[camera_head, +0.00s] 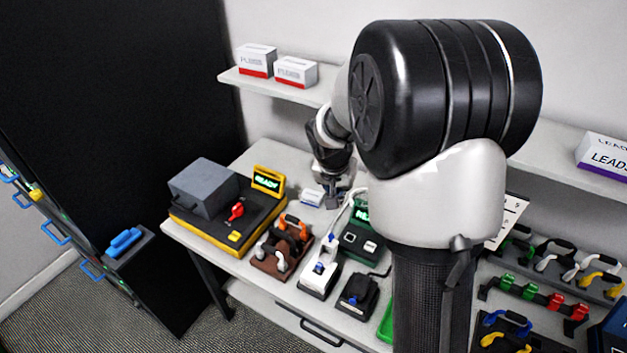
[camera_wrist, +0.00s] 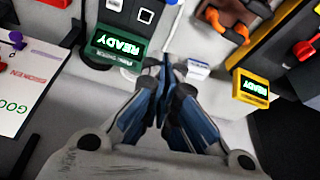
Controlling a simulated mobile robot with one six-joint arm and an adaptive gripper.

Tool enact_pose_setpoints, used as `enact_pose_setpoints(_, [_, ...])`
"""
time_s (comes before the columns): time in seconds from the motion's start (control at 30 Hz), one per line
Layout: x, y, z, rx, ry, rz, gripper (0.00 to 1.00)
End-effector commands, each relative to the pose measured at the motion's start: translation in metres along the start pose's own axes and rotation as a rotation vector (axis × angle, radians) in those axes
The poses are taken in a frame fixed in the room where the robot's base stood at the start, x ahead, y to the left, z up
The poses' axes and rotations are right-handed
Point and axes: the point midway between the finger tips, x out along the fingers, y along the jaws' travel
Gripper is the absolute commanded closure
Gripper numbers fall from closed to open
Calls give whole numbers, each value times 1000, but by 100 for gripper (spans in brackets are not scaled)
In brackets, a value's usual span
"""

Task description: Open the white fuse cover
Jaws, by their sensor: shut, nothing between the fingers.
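My gripper (camera_head: 333,200) is shut and empty above the back of the table. In the wrist view its dark blue fingers (camera_wrist: 165,68) come together at the tips. A small white box with blue print (camera_head: 312,197) lies on the table just left of my gripper. It also shows in the wrist view (camera_wrist: 197,70), close to the right of the fingertips. I cannot tell whether this box is the white fuse cover. A white fixture with a blue part (camera_head: 318,275) stands nearer the table's front edge, apart from the gripper.
A green unit reading READY (camera_head: 362,243) stands in front of my gripper. A yellow and black tester (camera_head: 232,235) with a grey block is on the left. A brown rack (camera_head: 280,262) holds orange and grey connectors. A shelf (camera_head: 300,88) with boxes hangs behind.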

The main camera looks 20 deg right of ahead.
Motion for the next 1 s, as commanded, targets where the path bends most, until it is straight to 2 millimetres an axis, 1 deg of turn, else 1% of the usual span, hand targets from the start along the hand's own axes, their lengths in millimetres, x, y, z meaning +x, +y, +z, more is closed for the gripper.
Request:
enact_pose_setpoints(0.17, [17, 0, -2, 13, -2, 4, 100])
enact_pose_setpoints(0.27, [33, 0, -1, 12, -4, 4, 100])
enact_pose_setpoints(0.5, [85, 0, 0, 10, -5, 5, 100])
enact_pose_setpoints(0.63, [111, 1, 0, 11, -4, 4, 100])
enact_pose_setpoints(0.7, [103, -1, 11, 7, 0, 1, 100])
enact_pose_setpoints(0.8, [98, -1, 23, 8, 0, 1, 100])
enact_pose_setpoints(0.9, [95, -1, 32, 9, -1, 1, 100])
enact_pose_setpoints(1.0, [93, -1, 35, 9, -1, 1, 100])
